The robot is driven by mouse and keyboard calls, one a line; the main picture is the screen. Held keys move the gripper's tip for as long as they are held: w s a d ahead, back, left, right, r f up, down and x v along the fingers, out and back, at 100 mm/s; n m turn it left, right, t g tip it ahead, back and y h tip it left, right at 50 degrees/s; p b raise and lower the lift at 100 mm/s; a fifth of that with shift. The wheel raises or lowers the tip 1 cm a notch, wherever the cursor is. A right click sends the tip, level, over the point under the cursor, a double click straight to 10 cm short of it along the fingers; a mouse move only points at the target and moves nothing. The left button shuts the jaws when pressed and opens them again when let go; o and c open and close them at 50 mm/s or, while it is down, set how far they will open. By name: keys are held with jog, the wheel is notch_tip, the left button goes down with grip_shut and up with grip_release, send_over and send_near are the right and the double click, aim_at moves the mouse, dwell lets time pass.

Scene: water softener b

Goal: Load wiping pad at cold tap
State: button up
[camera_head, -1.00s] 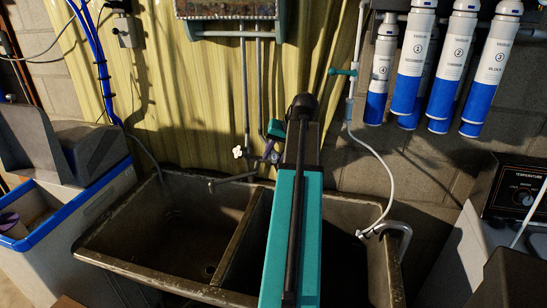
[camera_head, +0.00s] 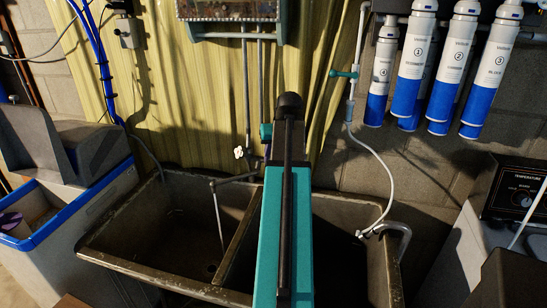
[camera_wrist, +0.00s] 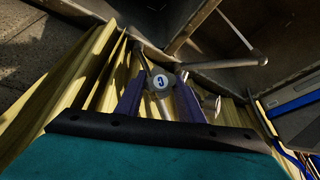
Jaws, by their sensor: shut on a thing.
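The cold tap handle (camera_wrist: 160,82), with a round white cap marked with a blue C, sits between the purple fingers of my gripper (camera_wrist: 160,77) in the wrist view. The fingers are shut on it. In the head view my own arm hides the handle and most of the gripper. The metal spout (camera_head: 238,178) reaches left over the left basin, and a thin stream of water (camera_head: 220,222) falls from it. The spout also shows in the wrist view (camera_wrist: 228,63). I see no wiping pad in either view.
The white second tap handle (camera_head: 239,152) is just left of my gripper. A worn double-basin sink (camera_head: 150,272) stands below. Blue-and-white filter cartridges (camera_head: 411,62) hang at the upper right. A white hose (camera_head: 372,152) curves down to the sink's right side. Yellow corrugated sheet (camera_head: 180,95) covers the wall behind.

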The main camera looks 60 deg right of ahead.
jog(key=shift+s+d+f, duration=0.1)
jog(key=shift+s, duration=0.1)
jog(key=o, duration=1.1)
jog(key=shift+c, duration=0.2)
jog(key=shift+v, duration=0.8)
jog(key=b+v, duration=0.1)
jog(key=v, duration=1.1)
jog(key=shift+b, duration=0.35)
jog(key=shift+s, duration=0.1)
